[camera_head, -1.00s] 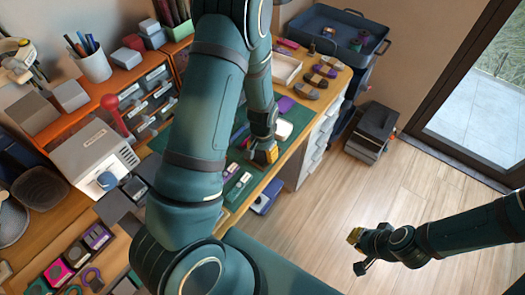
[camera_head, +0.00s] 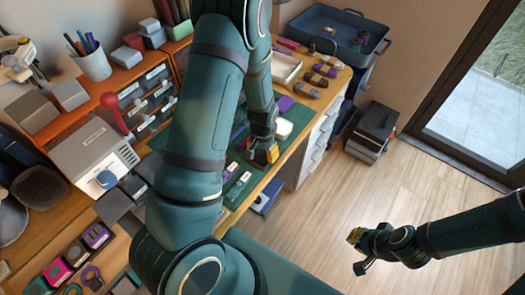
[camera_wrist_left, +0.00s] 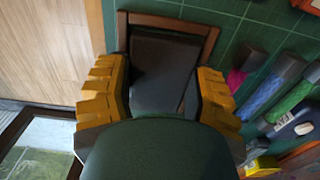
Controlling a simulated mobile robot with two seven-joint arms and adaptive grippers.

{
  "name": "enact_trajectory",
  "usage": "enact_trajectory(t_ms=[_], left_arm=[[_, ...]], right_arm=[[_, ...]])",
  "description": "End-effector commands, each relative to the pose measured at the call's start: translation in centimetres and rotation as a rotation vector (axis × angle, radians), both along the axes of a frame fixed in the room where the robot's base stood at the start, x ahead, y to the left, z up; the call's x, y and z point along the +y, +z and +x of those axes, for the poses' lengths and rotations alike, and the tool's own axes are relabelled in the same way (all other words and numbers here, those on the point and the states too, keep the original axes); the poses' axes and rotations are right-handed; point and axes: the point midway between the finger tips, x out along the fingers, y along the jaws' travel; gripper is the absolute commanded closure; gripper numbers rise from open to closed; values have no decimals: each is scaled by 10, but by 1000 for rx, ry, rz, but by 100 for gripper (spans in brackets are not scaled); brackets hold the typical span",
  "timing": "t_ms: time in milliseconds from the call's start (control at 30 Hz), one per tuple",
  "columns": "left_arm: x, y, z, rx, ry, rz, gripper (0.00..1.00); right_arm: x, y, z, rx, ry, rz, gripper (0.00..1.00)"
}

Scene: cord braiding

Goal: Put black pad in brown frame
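The black pad (camera_wrist_left: 161,72) is a dark flat rectangle in the left wrist view. The brown frame (camera_wrist_left: 168,21) shows its wooden rim above and to the right of the pad. The pad lies within the frame's outline and looks slightly skewed to it; I cannot tell whether it is seated. My left gripper (camera_wrist_left: 162,92) has its yellow fingers apart on either side of the pad, with rim visible between pad and right finger. In the head view my left gripper (camera_head: 263,156) is low over the bench and hides both. My right gripper (camera_head: 357,252) is open and empty above the floor.
A green cutting mat (camera_wrist_left: 215,14) lies under the frame. Several coloured rolls (camera_wrist_left: 268,92) lie to its right. Grey drawers (camera_head: 150,93) and a white box (camera_head: 92,152) stand left of my arm. A blue tray (camera_head: 338,38) is at the back.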

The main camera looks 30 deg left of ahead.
Motion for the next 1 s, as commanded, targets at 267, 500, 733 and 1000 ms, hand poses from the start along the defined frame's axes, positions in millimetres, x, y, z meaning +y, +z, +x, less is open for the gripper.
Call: enact_trajectory(t_ms=[267,500,733,1000], left_arm=[[0,-3,-2,5,0,0,12],[0,4,-1,2,0,0,12],[-1,41,0,-1,-1,0,12],[-1,93,-1,0,-1,-1,12]], right_arm=[[0,-1,0,0,0,0,100],[0,0,0,0,0,0,100],[0,0,0,0,0,0,100],[0,0,0,0,0,0,100]])
